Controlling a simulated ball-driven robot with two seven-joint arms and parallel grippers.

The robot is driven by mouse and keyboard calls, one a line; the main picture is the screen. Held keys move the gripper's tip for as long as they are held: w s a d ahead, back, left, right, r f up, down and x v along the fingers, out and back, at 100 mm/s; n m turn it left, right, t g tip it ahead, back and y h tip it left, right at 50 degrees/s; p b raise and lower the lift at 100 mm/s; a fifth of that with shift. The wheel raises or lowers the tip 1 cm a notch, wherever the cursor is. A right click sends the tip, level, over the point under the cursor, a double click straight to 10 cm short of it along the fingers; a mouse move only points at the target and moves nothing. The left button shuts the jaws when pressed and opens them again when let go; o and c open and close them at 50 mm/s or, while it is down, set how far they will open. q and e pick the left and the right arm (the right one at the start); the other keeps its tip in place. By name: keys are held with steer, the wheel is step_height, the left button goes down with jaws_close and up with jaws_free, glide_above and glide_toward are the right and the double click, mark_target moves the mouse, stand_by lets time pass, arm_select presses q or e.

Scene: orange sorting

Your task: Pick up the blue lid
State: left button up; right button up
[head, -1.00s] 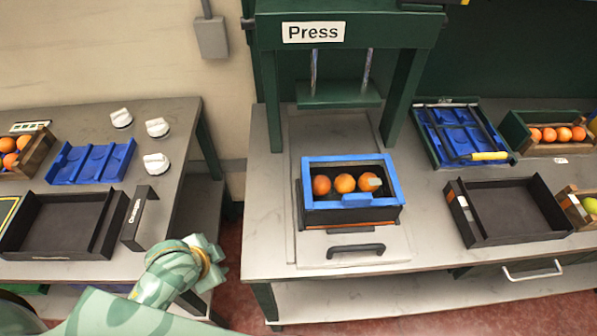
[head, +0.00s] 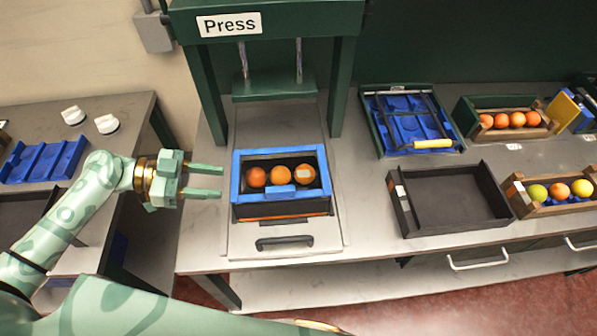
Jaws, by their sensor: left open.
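Several blue parts show, and I cannot tell for sure which one is the lid. A blue ridged panel (head: 42,160) lies on the left table. A blue rim with a front tab (head: 280,191) tops the black box under the press, with three oranges (head: 281,175) inside it. Another blue ridged piece (head: 405,122) lies in a green tray on the right. My left gripper (head: 221,181) is open and empty, its fingers pointing right at the left side of the black box, apparently just short of it. My right gripper is not in view.
The green press (head: 274,88) stands behind the box, and a black handle (head: 285,243) is in front. An empty black tray (head: 455,230) and crates of fruit (head: 512,119) are on the right. White knobs (head: 107,124) stand on the left table.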

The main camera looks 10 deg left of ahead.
arm_select(q)
steer(key=p, duration=0.1)
glide_toward(271, 189)
steer(key=shift+w+x, duration=0.15)
steer(key=shift+x, duration=0.45)
steer(key=shift+w+x, duration=0.15)
steer(key=shift+x, duration=0.5)
steer(key=p+x, duration=0.1)
steer(key=x, duration=0.3)
steer(key=shift+d+f, duration=0.15)
steer(key=shift+d, duration=0.05)
steer(key=p+x, duration=0.1)
steer(key=x, duration=0.1)
steer(key=p+x, duration=0.1)
steer(key=x, duration=0.1)
steer(key=shift+s+d, duration=0.1)
steer(key=shift+d, duration=0.35)
steer(key=shift+d+f, duration=0.1)
steer(key=shift+d, duration=0.05)
steer(key=c, duration=0.5)
jaws_close()
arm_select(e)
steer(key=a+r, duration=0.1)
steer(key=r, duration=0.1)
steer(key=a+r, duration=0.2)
